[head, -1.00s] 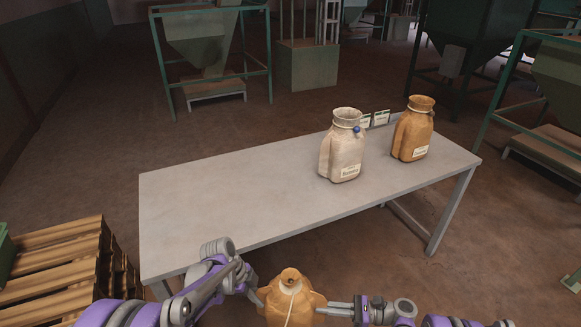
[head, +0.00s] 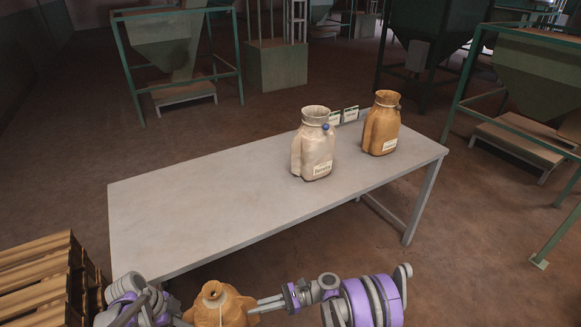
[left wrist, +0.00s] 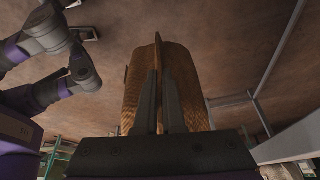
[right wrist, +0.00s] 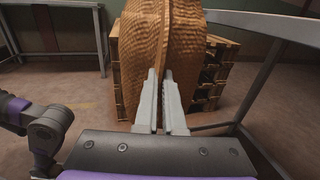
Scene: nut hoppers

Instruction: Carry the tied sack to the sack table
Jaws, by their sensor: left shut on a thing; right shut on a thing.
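The tied sack (head: 220,305) is orange-brown with a gathered neck, at the bottom of the head view, in front of the table's near edge. My right gripper (head: 256,306) is shut on its right side; in the right wrist view the fingers (right wrist: 162,100) pinch a fold of the woven sack (right wrist: 190,45). My left gripper (head: 184,318) is at its left side; in the left wrist view the fingers (left wrist: 160,95) are shut on a seam of the sack (left wrist: 182,75). The grey sack table (head: 190,215) carries a pale sack (head: 313,150) and an orange-brown sack (head: 382,125).
The left and front part of the table top is clear. Wooden pallets (head: 40,285) are stacked at the lower left. Green-framed hoppers (head: 175,55) stand beyond the table.

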